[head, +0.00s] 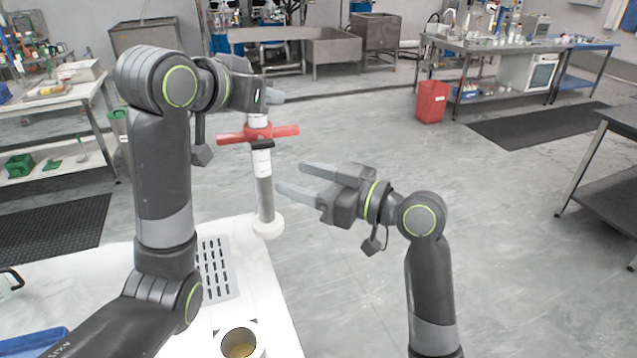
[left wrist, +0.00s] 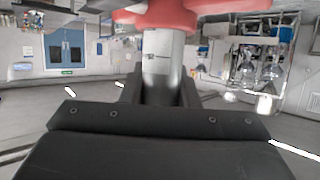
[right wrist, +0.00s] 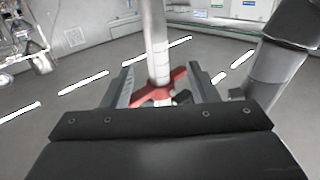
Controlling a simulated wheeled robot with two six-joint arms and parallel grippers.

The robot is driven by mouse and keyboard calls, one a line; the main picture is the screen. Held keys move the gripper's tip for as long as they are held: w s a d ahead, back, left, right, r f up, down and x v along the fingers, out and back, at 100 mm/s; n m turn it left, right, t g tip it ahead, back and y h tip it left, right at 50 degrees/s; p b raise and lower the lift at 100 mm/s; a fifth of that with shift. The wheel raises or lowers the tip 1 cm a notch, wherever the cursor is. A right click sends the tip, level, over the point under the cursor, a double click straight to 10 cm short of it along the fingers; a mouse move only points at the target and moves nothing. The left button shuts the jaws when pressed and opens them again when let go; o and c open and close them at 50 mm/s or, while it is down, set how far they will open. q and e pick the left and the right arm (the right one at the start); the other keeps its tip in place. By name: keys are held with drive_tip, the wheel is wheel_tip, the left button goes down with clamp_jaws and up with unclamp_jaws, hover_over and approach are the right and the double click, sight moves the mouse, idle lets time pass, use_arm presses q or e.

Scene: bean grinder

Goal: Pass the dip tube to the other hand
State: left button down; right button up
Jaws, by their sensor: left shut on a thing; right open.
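In the right wrist view the tube (right wrist: 155,35) and red handle lie ahead between the spread fingers.
A white table (head: 265,300) with a slotted plate (head: 215,268) lies below left. A round cup (head: 239,342) with tan contents is at its front. The tube's foot overlaps the table corner in view; contact is unclear. Open floor lies right.

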sight(267, 169)
drive_tip(key=x, duration=0.9)
drive_tip(key=shift+w+a, duration=0.1)
drive_tip(key=shift+a, duration=0.05)
clamp_jaws()
use_arm(q)
drive_tip(key=c, duration=1)
unclamp_jaws()
drive_tip(key=shift+c, duration=0.2)
